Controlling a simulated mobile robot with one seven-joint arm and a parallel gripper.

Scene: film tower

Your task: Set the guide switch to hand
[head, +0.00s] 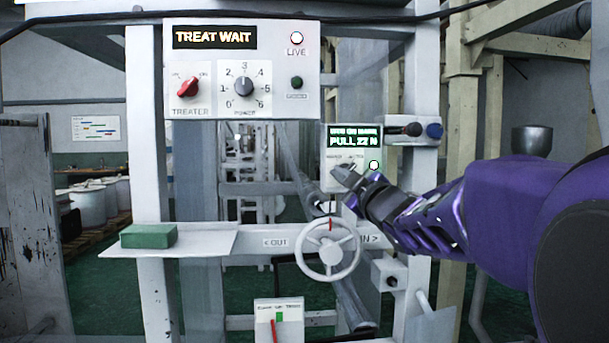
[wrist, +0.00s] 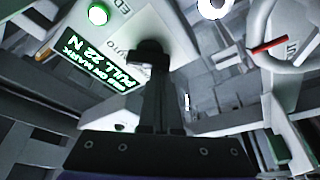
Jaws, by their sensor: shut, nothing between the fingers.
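The guide panel (head: 330,183) is a small pale box on the right post, with a lit display (head: 355,137) reading "PULL 22 N" below a line ending in "MARK". A dark guide switch knob (wrist: 149,48) shows in the wrist view beside the label "AUTO" (wrist: 128,43). My gripper (head: 346,173) is shut and empty, its fingertips right at the panel's lower part. In the wrist view my fingers (wrist: 155,72) reach up to the knob and partly cover it. I cannot tell whether they touch it, or which way it points.
A white handwheel (head: 329,248) with a red mark is just below my gripper. A larger panel (head: 240,68) with a red treater knob is at upper left. A green block (head: 149,236) lies on a shelf (head: 205,243). A lit green lamp (head: 374,166) is on the guide panel.

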